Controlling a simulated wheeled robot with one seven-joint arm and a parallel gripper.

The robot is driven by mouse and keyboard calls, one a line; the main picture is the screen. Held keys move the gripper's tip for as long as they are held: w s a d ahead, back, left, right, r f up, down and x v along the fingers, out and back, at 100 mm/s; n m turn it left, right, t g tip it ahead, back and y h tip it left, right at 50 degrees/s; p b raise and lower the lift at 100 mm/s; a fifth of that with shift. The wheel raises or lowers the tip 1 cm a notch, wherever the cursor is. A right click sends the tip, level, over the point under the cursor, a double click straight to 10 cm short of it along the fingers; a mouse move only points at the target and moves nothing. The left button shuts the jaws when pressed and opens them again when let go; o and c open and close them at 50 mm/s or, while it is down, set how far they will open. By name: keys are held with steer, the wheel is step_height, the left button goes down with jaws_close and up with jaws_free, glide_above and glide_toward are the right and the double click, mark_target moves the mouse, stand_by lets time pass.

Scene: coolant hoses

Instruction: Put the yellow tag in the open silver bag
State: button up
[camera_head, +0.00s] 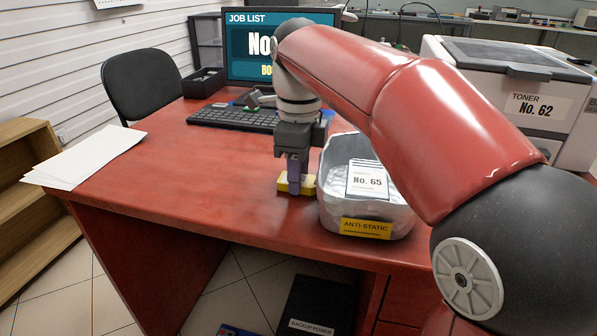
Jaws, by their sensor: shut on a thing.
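My gripper (296,178) points down at the middle of the red desk, just left of the silver bag. It is shut on the yellow tag (309,185), a small yellow piece that shows on both sides of the fingers. The tag is at or very near the desk top; I cannot tell whether it touches. The open silver bag (329,201) stands upright near the desk's front edge, with a yellow ANTI-STATIC label and a white No. 65 label. My arm hides part of the bag's far right side.
The red desk (190,185) is clear to the left of my gripper. A keyboard (232,118) and a monitor (247,45) stand behind. Papers (85,157) lie at the left edge. A printer (515,95) stands at the right. A black chair (143,82) is at the back left.

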steer(key=shift+f, duration=0.2)
steer(key=o, duration=1)
steer(key=shift+r, duration=0.1)
steer(key=shift+c, duration=0.2)
